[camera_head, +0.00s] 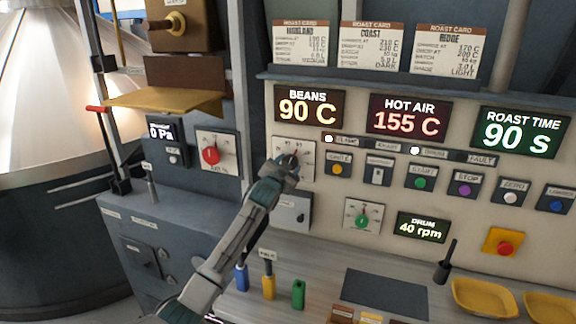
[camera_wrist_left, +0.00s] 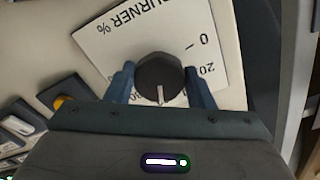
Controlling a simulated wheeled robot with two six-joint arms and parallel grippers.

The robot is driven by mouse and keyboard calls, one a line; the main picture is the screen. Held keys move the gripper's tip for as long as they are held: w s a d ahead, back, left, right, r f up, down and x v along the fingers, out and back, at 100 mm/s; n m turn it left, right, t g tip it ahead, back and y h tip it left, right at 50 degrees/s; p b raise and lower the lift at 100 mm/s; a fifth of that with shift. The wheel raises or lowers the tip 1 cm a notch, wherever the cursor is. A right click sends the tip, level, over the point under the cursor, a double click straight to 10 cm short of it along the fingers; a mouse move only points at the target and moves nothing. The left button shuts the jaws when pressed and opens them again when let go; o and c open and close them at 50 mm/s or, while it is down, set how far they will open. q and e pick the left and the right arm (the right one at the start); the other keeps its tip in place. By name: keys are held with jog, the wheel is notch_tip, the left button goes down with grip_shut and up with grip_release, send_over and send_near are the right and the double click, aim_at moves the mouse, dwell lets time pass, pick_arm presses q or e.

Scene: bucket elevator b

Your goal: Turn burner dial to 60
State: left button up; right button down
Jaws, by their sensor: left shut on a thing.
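The burner dial is a dark round knob (camera_wrist_left: 160,75) on a white plate (camera_wrist_left: 105,45) lettered "BURNER %" in the left wrist view. Its white pointer line points down in that view, towards my gripper's palm. The marks 0 and 20 show to its right; the number the pointer faces is hidden. My left gripper (camera_wrist_left: 161,83) has its two blue fingers on either side of the knob, shut on it. In the head view my left gripper (camera_head: 287,165) covers most of the knob on the burner plate (camera_head: 307,158). My right gripper is not in view.
A red dial (camera_head: 210,156) is to the left and a green dial (camera_head: 361,221) is at the lower right. A row of buttons with a green start button (camera_head: 420,183) lies right of the burner plate. Displays above read beans 90 C and hot air 155 C.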

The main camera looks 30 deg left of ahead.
pick_arm(q)
jog(key=o, duration=1)
jog(key=shift+c, duration=0.2)
jog(key=shift+s, duration=0.1)
jog(key=b+v, duration=0.4)
jog(key=v, duration=0.6)
jog(key=shift+s+b, duration=0.35)
